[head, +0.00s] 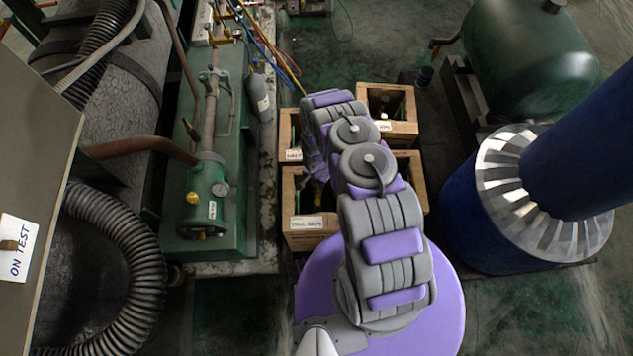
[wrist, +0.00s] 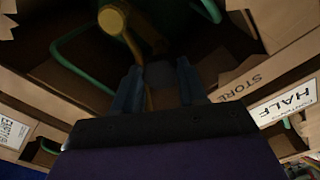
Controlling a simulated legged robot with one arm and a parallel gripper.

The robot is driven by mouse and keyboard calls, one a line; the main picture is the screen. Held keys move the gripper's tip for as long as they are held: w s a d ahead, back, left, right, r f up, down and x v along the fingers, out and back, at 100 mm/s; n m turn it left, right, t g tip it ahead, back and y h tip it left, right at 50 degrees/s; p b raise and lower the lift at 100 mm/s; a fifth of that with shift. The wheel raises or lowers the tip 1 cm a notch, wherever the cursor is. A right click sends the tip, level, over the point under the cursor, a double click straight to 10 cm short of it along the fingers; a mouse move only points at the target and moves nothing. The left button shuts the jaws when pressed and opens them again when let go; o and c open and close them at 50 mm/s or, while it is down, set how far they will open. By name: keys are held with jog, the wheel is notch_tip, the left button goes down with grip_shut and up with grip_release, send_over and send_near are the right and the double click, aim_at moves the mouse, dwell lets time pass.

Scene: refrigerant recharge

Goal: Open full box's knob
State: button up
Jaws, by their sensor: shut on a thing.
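The full box (head: 288,205) is an open wooden crate in the head view, with a white label (head: 308,222) that appears to read FULL. My arm covers much of it. In the wrist view, my gripper (wrist: 158,80) is inside a dark crate, its two fingers close around a small dark grey piece (wrist: 160,71), which looks like the knob. The picture is too dim to show its shape clearly. A brass valve part (wrist: 113,20) sits just beyond the fingers, up and to the left. My fingertips are hidden in the head view.
The half box (head: 287,130) adjoins the full box; its HALF label (wrist: 285,101) shows at right in the wrist view. Another crate (head: 399,128) stands behind. A green machine (head: 215,130) lies left, a blue cylinder (head: 475,235) right.

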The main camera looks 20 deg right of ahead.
jog(key=shift+n+p, duration=0.3)
jog(key=shift+n, duration=0.1)
jog(key=n+p, duration=0.1)
jog(key=n, duration=0.1)
jog(key=shift+r+n+p, duration=0.1)
jog(key=shift+n+p, duration=0.25)
jog(key=shift+n, duration=0.05)
jog(key=n+p, duration=0.1)
jog(key=n, duration=0.2)
jog(key=shift+n, duration=0.4)
jog(key=n, duration=0.4)
jog(key=shift+d+p, duration=0.1)
jog(key=shift+p, duration=0.25)
jog(key=n, duration=0.4)
jog(key=shift+w, duration=0.1)
jog(key=n+b, duration=0.2)
jog(key=n, duration=0.4)
jog(key=shift+w, duration=0.1)
jog(key=n+b, duration=0.1)
jog(key=n, duration=0.2)
jog(key=shift+n, duration=2)
jog(key=shift+w+n, duration=0.1)
jog(key=shift+n, duration=0.2)
